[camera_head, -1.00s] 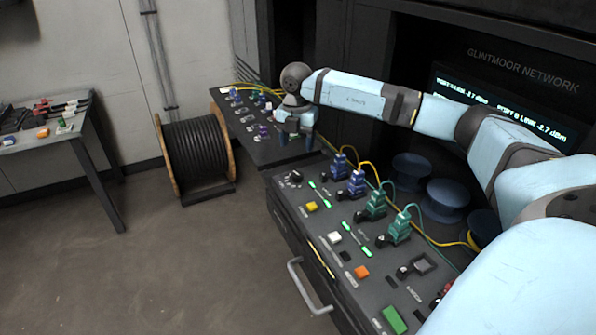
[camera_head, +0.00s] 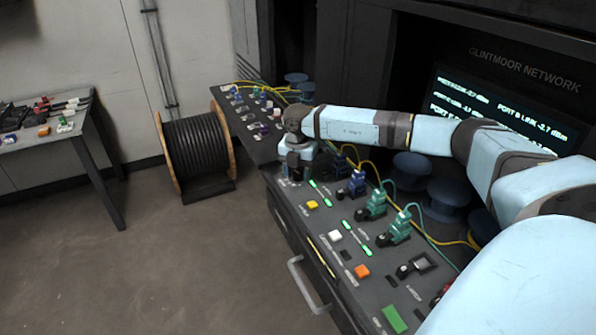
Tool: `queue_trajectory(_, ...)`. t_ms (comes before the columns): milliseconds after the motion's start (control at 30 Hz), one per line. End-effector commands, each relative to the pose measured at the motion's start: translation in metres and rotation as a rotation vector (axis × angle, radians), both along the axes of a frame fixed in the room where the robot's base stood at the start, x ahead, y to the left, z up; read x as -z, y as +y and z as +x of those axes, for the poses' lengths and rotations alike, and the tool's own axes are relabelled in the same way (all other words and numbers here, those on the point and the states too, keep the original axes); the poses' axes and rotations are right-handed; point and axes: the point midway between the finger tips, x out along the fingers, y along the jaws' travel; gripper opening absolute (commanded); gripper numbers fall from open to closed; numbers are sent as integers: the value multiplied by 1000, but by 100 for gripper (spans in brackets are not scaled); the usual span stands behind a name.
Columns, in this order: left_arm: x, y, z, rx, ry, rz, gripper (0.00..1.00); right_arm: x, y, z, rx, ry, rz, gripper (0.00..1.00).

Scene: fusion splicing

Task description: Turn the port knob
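My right gripper (camera_head: 295,172) points down over the far left corner of the console panel (camera_head: 322,222). Its fingers are small and dark against the panel, so I cannot tell whether they are open or shut, or whether they touch anything. My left gripper is out of view.
Blue plugs (camera_head: 356,184) and green plugs (camera_head: 397,228) with cables stand on the panel near the gripper. A drawer handle (camera_head: 308,287) sticks out in front. A cable reel (camera_head: 196,150) stands on the floor at the left. A screen (camera_head: 490,108) glows behind my arm.

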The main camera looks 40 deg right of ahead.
Motion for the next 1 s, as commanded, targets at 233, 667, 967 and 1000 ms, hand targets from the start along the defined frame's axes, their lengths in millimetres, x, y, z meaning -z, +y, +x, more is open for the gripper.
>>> queue_trajectory(233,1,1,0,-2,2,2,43,0,0,0,-1,0,0,13)
queue_trajectory(667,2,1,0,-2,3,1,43,0,0,0,-132,1,0,13)
queue_trajectory(967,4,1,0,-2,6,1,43,0,0,0,-393,1,-1,13)
queue_trajectory(1000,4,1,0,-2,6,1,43,0,0,0,-432,1,-1,13)
